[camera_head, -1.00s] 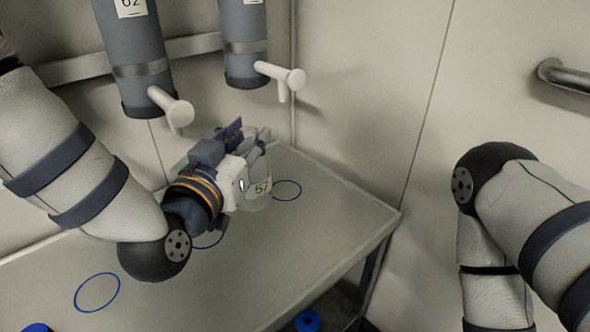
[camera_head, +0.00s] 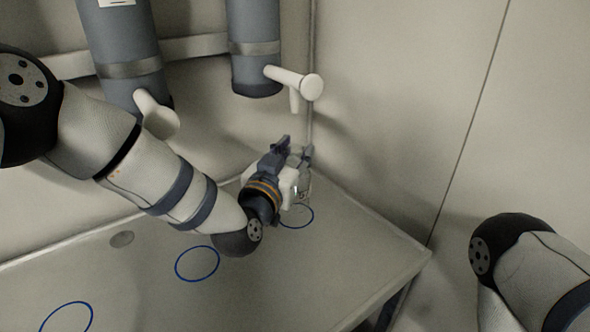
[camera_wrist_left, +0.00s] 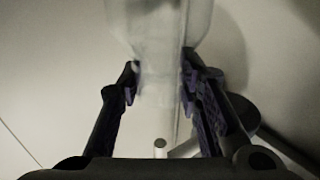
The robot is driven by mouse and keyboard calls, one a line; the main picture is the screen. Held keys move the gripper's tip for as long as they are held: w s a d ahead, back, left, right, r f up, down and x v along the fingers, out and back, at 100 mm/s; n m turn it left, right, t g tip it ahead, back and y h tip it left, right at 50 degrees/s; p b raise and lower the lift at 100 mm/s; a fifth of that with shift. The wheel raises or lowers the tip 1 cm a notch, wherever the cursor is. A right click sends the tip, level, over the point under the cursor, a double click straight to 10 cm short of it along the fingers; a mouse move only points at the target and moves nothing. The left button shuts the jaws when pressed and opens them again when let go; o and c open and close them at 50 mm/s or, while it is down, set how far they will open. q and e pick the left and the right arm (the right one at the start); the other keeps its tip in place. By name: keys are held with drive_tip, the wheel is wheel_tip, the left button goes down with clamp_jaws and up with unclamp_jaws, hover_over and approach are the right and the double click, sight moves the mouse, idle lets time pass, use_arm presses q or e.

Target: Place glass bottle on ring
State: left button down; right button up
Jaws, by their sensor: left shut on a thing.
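The clear glass bottle (camera_head: 304,188) is at the far right of the table, mostly hidden behind my left gripper (camera_head: 296,150). In the left wrist view, the bottle (camera_wrist_left: 158,40) stands between the two dark fingers of the gripper (camera_wrist_left: 160,85), which is shut on it. The far right blue ring (camera_head: 312,221) is on the tabletop just below the bottle, partly covered by my gripper. I cannot tell whether the bottle's base touches the table. My right gripper is out of view.
Two more blue rings, a middle one (camera_head: 197,281) and a left one (camera_head: 66,303), are empty on the table (camera_head: 300,290). Grey cylinders (camera_head: 254,50) with white taps (camera_head: 300,83) hang on the wall above. A round grey disc (camera_head: 122,239) lies at the table's back left.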

use_arm(q)
drive_tip(key=f, duration=0.3)
drive_tip(key=shift+w+f, duration=0.1)
drive_tip(key=shift+w, duration=0.1)
drive_tip(key=shift+d, duration=0.1)
drive_tip(key=shift+f, duration=0.15)
drive_tip(key=c, duration=1.2)
unclamp_jaws()
drive_tip(key=shift+o, duration=0.2)
